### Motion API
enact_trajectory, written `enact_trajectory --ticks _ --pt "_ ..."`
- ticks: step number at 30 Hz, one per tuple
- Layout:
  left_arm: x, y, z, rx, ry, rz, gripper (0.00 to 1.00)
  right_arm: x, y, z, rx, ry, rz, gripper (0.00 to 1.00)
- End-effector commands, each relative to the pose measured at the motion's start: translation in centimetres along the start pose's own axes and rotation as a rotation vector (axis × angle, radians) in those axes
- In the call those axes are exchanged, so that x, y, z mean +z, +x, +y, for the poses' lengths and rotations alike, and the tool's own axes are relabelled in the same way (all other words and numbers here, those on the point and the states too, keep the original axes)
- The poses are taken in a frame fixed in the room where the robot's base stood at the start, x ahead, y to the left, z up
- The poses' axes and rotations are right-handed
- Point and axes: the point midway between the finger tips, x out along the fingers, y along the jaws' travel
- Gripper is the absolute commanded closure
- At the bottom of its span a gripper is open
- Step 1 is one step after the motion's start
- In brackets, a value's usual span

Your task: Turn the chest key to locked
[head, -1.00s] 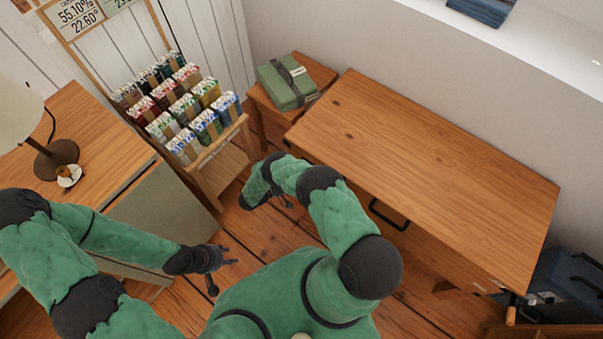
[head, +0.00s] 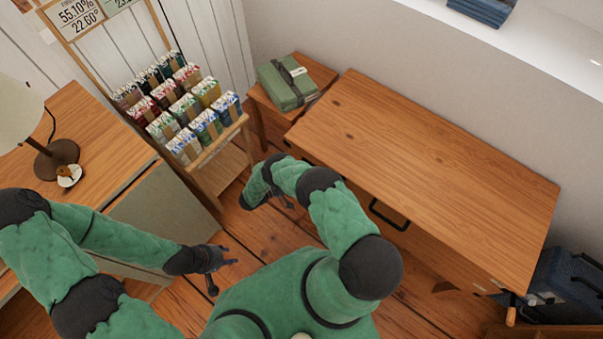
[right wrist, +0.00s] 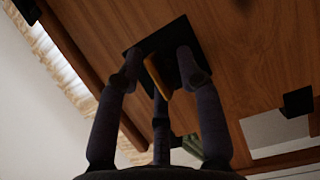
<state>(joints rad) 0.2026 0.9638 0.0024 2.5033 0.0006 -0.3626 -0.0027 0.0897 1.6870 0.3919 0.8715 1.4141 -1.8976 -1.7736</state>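The wooden chest (head: 440,180) stands right of centre in the head view, with a black handle on its front. In the right wrist view a dark square plate (right wrist: 178,32) sits on the wood. A narrow yellow-brown key (right wrist: 157,75) stands out from it. My right gripper (right wrist: 160,70) has its fingers around the key, with a visible gap between the fingertips; firm contact cannot be made out. In the head view the right gripper (head: 284,200) is at the chest's left front, partly hidden. My left gripper (head: 226,268) is open and empty over the floor.
A rack of seed packets (head: 180,110) stands at the left back. A small stand with a green box (head: 287,85) is beside the chest. A cabinet with a lamp (head: 58,160) is at left. Blue cases (head: 565,285) lie at right. Bare floor shows between cabinet and chest.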

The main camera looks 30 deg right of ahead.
Motion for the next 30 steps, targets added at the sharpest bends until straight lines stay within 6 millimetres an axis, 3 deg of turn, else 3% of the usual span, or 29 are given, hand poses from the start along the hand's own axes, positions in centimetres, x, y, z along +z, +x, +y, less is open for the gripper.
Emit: enact_trajectory --ticks 7,21,30 --pt "0.0 0.0 0.0 0.000 0.000 0.000 0.60 0.0 -1.5 0.0 0.000 0.001 0.002 0.63" --pt "0.0 0.0 0.0 0.000 0.000 0.000 0.60 -0.1 -10.1 0.0 0.000 0.002 0.003 0.63" --pt "0.0 0.0 0.0 0.000 0.000 0.000 0.60 0.0 -12.0 0.0 0.000 0.000 0.000 0.63"
